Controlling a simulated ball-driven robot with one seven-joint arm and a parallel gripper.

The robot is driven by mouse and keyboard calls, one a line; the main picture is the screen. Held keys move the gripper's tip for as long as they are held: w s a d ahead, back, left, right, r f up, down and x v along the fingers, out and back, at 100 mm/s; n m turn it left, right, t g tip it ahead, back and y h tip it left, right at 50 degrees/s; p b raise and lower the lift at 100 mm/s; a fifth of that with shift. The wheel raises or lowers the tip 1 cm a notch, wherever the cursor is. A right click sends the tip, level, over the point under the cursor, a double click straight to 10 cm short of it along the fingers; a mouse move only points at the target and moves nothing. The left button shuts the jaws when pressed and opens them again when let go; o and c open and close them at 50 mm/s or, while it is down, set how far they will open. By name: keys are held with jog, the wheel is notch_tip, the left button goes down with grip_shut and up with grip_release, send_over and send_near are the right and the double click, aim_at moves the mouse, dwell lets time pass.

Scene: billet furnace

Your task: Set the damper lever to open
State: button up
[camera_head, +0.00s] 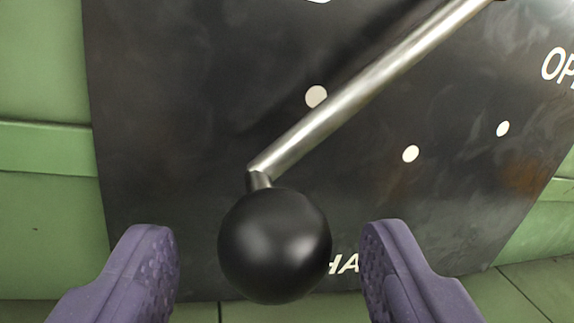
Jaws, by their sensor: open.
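The damper lever (375,82) is a metal rod running from the upper right down to the lower middle. A black ball knob (274,245) sits on its lower end. My gripper (268,250) has its two purple fingers apart, one on each side of the knob, with visible gaps and no contact seen. Behind the lever is a dark plate (190,120) with white dots. White lettering beginning "OP" (558,66) is cut off at the right edge. Letters "HA" (343,264) show beside the knob, the rest of that word hidden.
A green panel (40,200) lies behind and around the dark plate, with a raised horizontal band at left. White dots (410,153) mark the plate right of the rod. The plate's left part is bare.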

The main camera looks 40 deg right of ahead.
jog(key=shift+x, duration=2.35)
jog(key=shift+d, duration=0.1)
grip_shut()
